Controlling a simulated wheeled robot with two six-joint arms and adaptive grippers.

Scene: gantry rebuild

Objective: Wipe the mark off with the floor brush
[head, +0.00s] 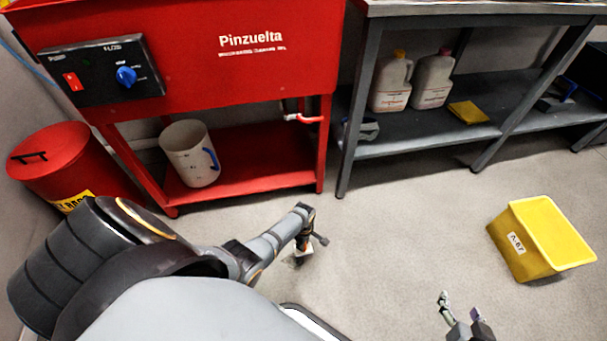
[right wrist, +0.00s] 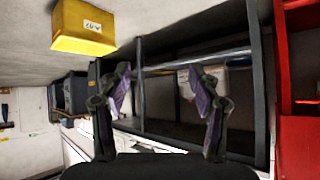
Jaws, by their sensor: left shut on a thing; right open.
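My left gripper (head: 309,236) is low over the grey floor in front of the red machine. It is shut on what looks like the floor brush (head: 303,253), a small pale block with dark parts, mostly hidden by the gripper. A dark patch (head: 296,261) shows on the floor right beside and under the brush. It may be the mark or partly shadow; I cannot tell which. I cannot tell whether the bristles touch the floor. My right gripper (head: 461,306) is open and empty at the bottom right, and its spread fingers also show in the right wrist view (right wrist: 158,85).
A grey rack (head: 430,140) holds jugs and a yellow cloth (head: 468,112). A red drum (head: 70,160) is at left. Mid-floor is clear.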

